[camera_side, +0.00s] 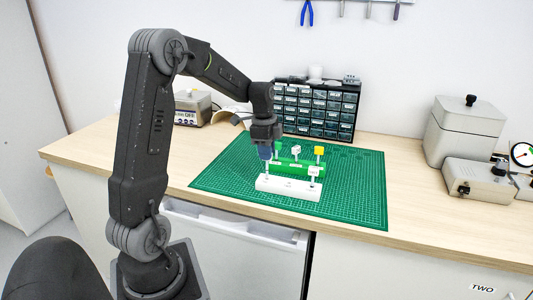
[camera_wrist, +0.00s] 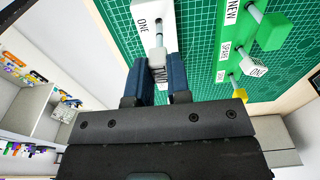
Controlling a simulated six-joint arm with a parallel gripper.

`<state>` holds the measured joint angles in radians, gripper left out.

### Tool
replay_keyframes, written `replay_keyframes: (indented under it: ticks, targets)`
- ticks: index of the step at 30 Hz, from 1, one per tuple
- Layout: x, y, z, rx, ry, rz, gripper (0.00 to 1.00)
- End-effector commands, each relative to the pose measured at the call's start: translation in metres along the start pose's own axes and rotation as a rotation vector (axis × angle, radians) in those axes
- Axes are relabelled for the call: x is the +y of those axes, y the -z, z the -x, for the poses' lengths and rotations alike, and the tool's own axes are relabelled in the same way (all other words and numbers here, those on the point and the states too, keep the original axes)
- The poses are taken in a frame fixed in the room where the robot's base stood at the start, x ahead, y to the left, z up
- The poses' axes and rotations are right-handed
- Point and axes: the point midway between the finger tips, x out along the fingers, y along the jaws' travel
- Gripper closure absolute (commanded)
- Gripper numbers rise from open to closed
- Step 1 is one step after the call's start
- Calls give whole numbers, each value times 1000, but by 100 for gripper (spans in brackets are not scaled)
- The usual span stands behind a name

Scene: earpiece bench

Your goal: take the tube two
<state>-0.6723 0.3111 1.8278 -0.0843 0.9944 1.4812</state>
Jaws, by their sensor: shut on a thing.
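My gripper (camera_side: 265,150) is at the left end of the white rack (camera_side: 288,188), pointing down. In the wrist view its blue fingers (camera_wrist: 160,78) are shut on the white cap of a tube (camera_wrist: 157,56). The tube's thin stem meets the white rack (camera_wrist: 142,6) beside the printed word ONE; I cannot tell how deep it sits. The held cap's top label is not readable. Another white-capped tube (camera_side: 314,171) stands at the rack's right end. No tube cap marked TWO is readable in either view.
Behind is a green rack (camera_side: 285,167), marked NEW and SPARE, holding a green-capped tube (camera_wrist: 273,31), a white-capped tube marked ONE (camera_wrist: 257,69) and a yellow-capped tube (camera_side: 319,151). A drawer cabinet (camera_side: 318,108) stands behind. The green mat (camera_side: 355,195) is clear at right.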

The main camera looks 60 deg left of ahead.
Motion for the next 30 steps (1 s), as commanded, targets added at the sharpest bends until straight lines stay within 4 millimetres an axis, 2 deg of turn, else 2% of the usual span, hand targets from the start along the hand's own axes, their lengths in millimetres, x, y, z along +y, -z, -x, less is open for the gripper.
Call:
replay_keyframes:
  ticks: [7,24,30]
  targets:
    - [0,0,7,0,2,0,100]
    - [0,3,48,0,1,0,100]
    - [0,4,52,0,0,0,100]
